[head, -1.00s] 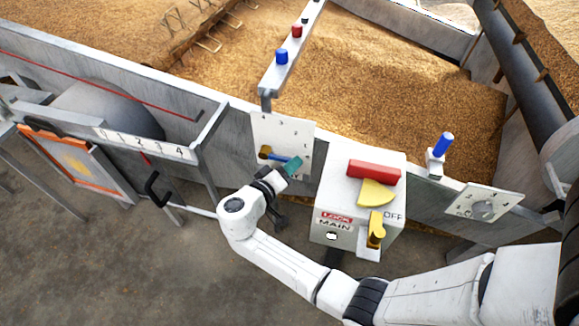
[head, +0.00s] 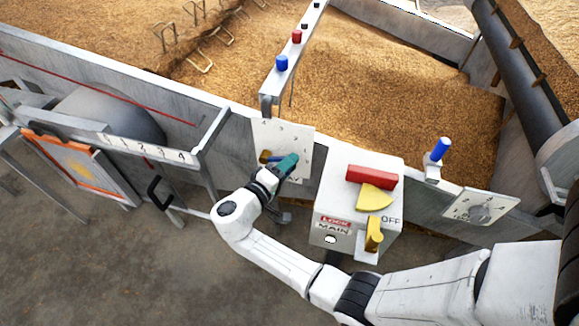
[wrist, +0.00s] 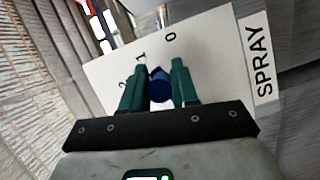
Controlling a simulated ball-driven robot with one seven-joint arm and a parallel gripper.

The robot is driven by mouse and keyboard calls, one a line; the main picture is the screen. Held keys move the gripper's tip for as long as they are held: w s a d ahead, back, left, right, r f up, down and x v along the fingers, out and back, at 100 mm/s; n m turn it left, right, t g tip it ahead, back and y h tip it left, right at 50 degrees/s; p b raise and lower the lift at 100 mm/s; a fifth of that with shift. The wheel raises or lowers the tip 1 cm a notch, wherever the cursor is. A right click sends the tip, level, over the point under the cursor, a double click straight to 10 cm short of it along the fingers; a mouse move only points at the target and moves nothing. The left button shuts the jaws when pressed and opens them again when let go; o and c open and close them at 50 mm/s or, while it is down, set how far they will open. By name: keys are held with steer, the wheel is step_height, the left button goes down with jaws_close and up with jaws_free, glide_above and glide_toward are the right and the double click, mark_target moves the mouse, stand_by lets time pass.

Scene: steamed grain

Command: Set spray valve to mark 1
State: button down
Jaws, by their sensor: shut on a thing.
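The spray valve is on a white panel (head: 300,139) with numbers, fixed to the trough wall. In the wrist view the panel (wrist: 213,62) shows 0, 1 and 2, with a SPRAY label (wrist: 262,72) at its right. The valve's blue handle (wrist: 160,87) lies between my green fingers; in the head view a brass part (head: 264,156) shows left of them. My gripper (head: 288,161) is shut on the handle, and it also shows in the wrist view (wrist: 160,84). Which mark the handle points to, I cannot tell.
A white LOCK MAIN box (head: 338,200) with a red bar (head: 372,177) and yellow handles stands right of my gripper. A rail with blue and red knobs (head: 281,62) rises behind the panel. Another dial panel (head: 482,207) is at the right. Grain (head: 400,100) fills the trough.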

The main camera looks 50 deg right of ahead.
steer(key=shift+w+a+r, duration=0.1)
steer(key=shift+w+r, duration=0.2)
steer(key=shift+r, duration=0.1)
steer(key=c, duration=1.3)
jaws_free()
steer(key=o, duration=0.3)
steer(key=shift+s+f, duration=0.1)
steer(key=shift+f, duration=0.05)
steer(key=a, duration=1)
steer(key=shift+w+a+r, duration=0.2)
steer(key=shift+a+r, duration=0.2)
